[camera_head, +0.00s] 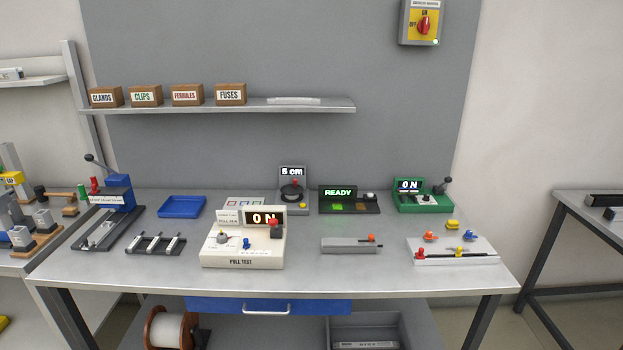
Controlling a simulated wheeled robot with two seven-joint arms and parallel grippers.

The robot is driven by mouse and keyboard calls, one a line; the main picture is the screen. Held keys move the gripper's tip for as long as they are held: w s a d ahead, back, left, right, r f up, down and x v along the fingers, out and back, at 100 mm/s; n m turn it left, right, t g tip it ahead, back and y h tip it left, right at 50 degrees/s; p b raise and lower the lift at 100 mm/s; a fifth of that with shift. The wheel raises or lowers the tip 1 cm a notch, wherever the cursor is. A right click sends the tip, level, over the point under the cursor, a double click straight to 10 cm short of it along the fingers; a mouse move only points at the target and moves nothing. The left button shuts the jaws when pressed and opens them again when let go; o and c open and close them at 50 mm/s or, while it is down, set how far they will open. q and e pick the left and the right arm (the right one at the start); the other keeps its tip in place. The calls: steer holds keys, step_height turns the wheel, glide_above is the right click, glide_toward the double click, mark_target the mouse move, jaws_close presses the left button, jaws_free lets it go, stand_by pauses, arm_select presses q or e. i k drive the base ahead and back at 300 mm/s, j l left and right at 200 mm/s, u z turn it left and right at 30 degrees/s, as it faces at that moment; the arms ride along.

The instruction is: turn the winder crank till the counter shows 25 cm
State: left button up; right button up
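The winder (291,207) is a grey unit at the back middle of the table. Its counter (292,171) reads what looks like 5 cm. A dark round crank disc (291,191) sits below the counter, with a small red knob (295,182) at its upper edge. A yellow button (303,205) is at the winder's lower right. The white pull test box stands in front and partly hides the winder's lower left. Neither of my grippers is in view.
The white PULL TEST box (228,256) stands in front, reading 0 N. The READY unit (357,206) and a green 0 N unit (404,207) are to the winder's right. A blue tray (181,207) lies left. Table (320,277) is clear between pull test box and grey bar (350,247).

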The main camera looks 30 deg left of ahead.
mark_target(291, 193)
steer(key=i+l+u, duration=0.15)
steer(key=l+u, duration=0.35)
steer(key=i+l+u, duration=0.1)
steer(key=l+u, duration=0.4)
steer(key=j, duration=0.1)
